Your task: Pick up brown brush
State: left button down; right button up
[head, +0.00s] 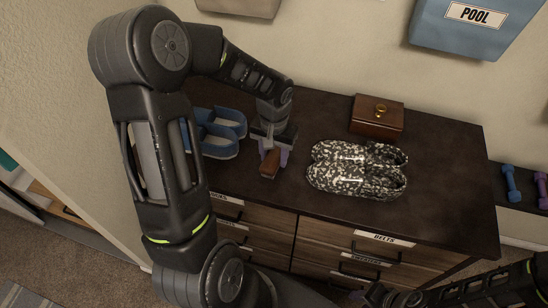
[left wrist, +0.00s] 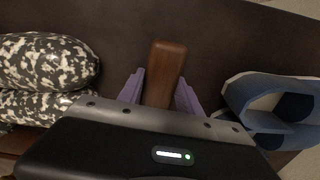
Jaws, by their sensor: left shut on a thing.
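The brown brush (head: 269,163) is a wooden block on the dark dresser top, between the blue shoes and the speckled shoes. My left gripper (head: 273,155) points down over it, with its purple fingers on either side. The left wrist view shows the brush (left wrist: 165,73) between the two purple fingers of the left gripper (left wrist: 160,92), which is shut on it. The gripper's body hides the near end of the brush there. I cannot tell whether the brush is clear of the surface. My right gripper (head: 362,295) shows only in part at the bottom edge, with its jaws unclear.
Speckled shoes (head: 355,170) lie right of the brush, and blue shoes (head: 218,133) lie left of it, partly behind my arm. A brown box (head: 377,118) with a ring-like item on top stands at the back. The dresser's right end (head: 450,190) is clear.

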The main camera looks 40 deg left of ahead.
aim_at(274, 155)
pick_arm(q)
notch_tip(274, 155, up, 10)
jog(key=shift+b, duration=0.5)
dwell(0.5)
